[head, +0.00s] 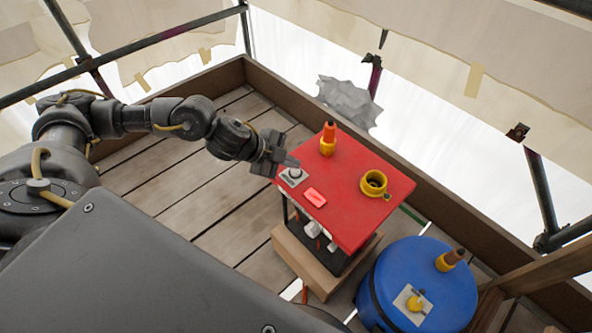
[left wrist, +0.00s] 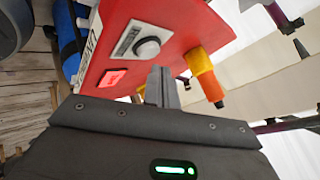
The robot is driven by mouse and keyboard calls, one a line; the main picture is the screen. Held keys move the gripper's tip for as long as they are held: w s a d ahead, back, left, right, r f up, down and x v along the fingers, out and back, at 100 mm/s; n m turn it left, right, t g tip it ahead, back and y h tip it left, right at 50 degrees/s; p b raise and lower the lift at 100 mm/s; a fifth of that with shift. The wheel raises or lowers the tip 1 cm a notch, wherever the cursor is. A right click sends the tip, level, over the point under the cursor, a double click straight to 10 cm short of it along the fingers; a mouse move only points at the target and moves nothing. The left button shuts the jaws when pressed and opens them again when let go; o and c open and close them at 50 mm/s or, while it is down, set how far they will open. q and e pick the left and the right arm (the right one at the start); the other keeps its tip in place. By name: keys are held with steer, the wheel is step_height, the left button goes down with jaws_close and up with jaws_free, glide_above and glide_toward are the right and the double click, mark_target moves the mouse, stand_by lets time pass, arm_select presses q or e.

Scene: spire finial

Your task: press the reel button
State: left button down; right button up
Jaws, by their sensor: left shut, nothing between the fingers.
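A round grey button on a light plate (head: 293,176) sits on the top of a red box (head: 345,180), near its left corner. It also shows in the left wrist view (left wrist: 148,48). A lit red rectangle (head: 315,197) is beside it and also shows in the left wrist view (left wrist: 112,78). The blue drum (head: 437,278) at lower right carries a yellow knob on a pale plate (head: 414,304). My left gripper (head: 286,163) is shut and empty, close to the grey button. Its closed fingers (left wrist: 160,84) appear just beside the button; contact cannot be told. My right gripper is not in view.
An orange and yellow peg (head: 328,139) stands on the red top near the fingers. A yellow ring socket (head: 373,183) is farther right. The box stands on a wooden block (head: 330,275) on a plank deck (head: 180,185) with a raised wooden edge (head: 300,98).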

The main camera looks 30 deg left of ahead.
arm_select(q)
steer(key=shift+f, duration=0.15)
steer(key=shift+f, duration=0.25)
steer(key=shift+f, duration=0.45)
stand_by(0.6)
steer(key=shift+r, duration=0.4)
steer(key=shift+r+p, duration=0.5)
steer(key=shift+p, duration=0.35)
steer(key=shift+r, duration=0.1)
